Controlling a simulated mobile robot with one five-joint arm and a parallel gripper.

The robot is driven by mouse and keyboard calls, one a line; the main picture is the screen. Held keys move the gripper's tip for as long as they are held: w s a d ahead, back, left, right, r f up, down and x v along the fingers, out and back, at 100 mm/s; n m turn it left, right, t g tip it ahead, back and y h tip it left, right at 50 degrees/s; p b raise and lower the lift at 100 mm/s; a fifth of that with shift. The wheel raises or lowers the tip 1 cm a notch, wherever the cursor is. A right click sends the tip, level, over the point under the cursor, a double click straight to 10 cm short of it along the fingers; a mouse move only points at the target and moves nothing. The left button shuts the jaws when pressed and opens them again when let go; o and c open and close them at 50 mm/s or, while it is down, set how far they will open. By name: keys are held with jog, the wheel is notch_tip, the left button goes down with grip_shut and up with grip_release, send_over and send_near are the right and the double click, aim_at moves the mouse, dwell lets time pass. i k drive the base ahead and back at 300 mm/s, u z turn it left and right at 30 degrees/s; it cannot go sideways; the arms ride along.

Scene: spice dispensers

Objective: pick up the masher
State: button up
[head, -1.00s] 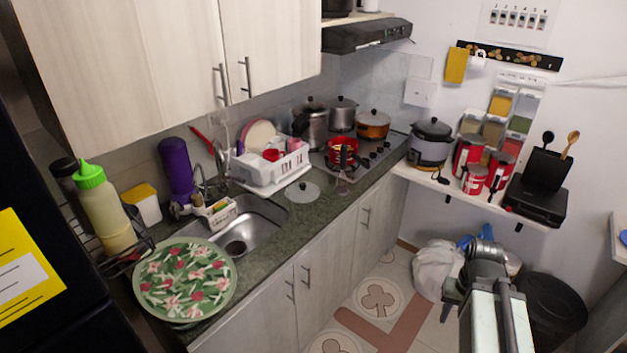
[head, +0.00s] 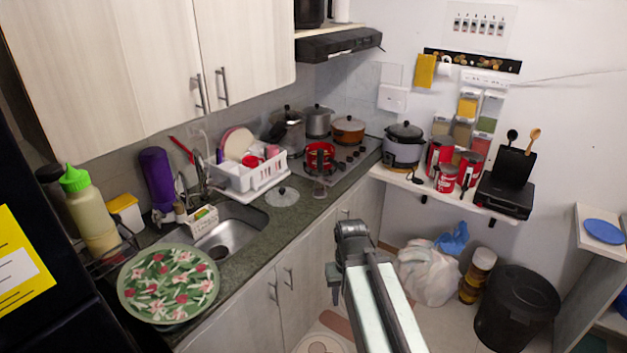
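I cannot make out the masher for certain. A small, dark, slim upright object (head: 319,188) stands on the counter in front of the red pot (head: 320,156); it is too small to identify. A black utensil (head: 512,136) and a wooden spoon (head: 533,140) stick up at the black holder on the right shelf. My gripper (head: 335,284) is at the end of my arm, low in the middle of the head view, in front of the cabinet doors and apart from these things. Its fingers are small and partly hidden, so whether it is open does not show.
The green counter (head: 256,240) holds a floral plate (head: 168,284), a sink (head: 232,236), a white dish rack (head: 252,172) and a glass lid (head: 282,196). Red cans (head: 446,178) and a cooker (head: 404,146) stand on the white shelf. A white bag (head: 428,274) and black bin (head: 516,306) occupy the floor.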

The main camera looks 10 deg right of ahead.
aim_at(319, 193)
jog(key=i, duration=1.65)
jog(key=z, duration=0.05)
